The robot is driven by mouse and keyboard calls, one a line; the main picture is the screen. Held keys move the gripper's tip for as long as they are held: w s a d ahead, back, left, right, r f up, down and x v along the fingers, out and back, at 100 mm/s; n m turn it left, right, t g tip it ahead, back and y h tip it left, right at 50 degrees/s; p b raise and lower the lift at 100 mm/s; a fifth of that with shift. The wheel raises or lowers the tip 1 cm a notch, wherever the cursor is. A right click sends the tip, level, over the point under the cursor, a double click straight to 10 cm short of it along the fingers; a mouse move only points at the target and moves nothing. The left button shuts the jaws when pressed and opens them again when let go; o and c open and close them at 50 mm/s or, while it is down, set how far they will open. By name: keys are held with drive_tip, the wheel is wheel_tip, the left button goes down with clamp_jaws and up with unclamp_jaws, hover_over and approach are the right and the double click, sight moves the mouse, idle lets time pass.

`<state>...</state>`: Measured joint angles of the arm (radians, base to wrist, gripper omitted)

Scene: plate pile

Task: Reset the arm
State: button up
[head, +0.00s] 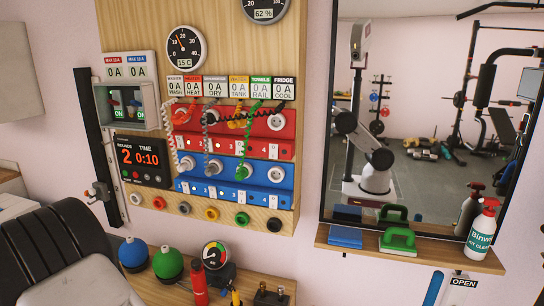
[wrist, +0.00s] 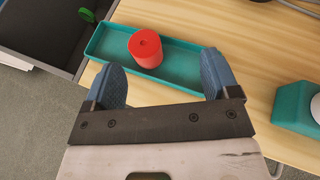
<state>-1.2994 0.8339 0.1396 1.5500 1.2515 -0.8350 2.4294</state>
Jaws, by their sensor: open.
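My gripper (wrist: 161,72) shows in the wrist view, with its two blue fingers wide apart and nothing held between them. Beyond the fingertips, a red cylinder (wrist: 147,50) with a small hole in its top stands in a teal tray (wrist: 188,62). Neither finger appears to touch the cylinder; the height of the gripper above it cannot be told. I cannot make out my gripper directly in the head view. A white and dark robot arm (head: 375,178) shows in the mirror there.
The tray lies on a wooden surface (wrist: 275,45), beside a dark open container (wrist: 40,40). A teal object (wrist: 296,110) stands at right. The head view shows a wall panel (head: 140,30) with coloured plugs, a mirror, and a shelf (head: 345,242) with a spray bottle (head: 482,230).

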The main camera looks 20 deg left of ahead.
drive_tip(key=w+d+r+n+g, duration=0.3)
drive_tip(key=w+d+r+n, duration=0.4)
drive_tip(key=w+d+r, duration=1.15)
drive_tip(key=w+d+r+n+g, duration=0.1)
drive_tip(key=d+r+n, duration=0.25)
drive_tip(key=d, duration=0.75)
drive_tip(key=w+d+r+n+g, duration=0.15)
drive_tip(key=d+r, duration=0.35)
drive_tip(key=d, duration=0.6)
drive_tip(key=w+d+r+n, duration=0.1)
drive_tip(key=d+r+n, duration=0.3)
drive_tip(key=d, duration=0.7)
drive_tip(key=s+d+r+n+g, duration=0.1)
drive_tip(key=s+d+r+n, duration=0.2)
drive_tip(key=d, duration=0.6)
drive_tip(key=s+d+r+n+h, duration=0.1)
drive_tip(key=s+d+r+n, duration=0.2)
drive_tip(key=d, duration=0.6)
drive_tip(key=s+d+r+n+g, duration=0.1)
drive_tip(key=s+d+r, duration=0.3)
drive_tip(key=d, duration=0.5)
drive_tip(key=s+d+f+n+g+h, duration=0.1)
drive_tip(key=s+d+n+h, duration=0.3)
drive_tip(key=s+d, duration=1.6)
drive_tip(key=s+n+g, duration=0.1)
drive_tip(key=s+n, duration=0.2)
drive_tip(key=shift+d+f+h, duration=0.3)
drive_tip(key=shift+d+f, duration=0.1)
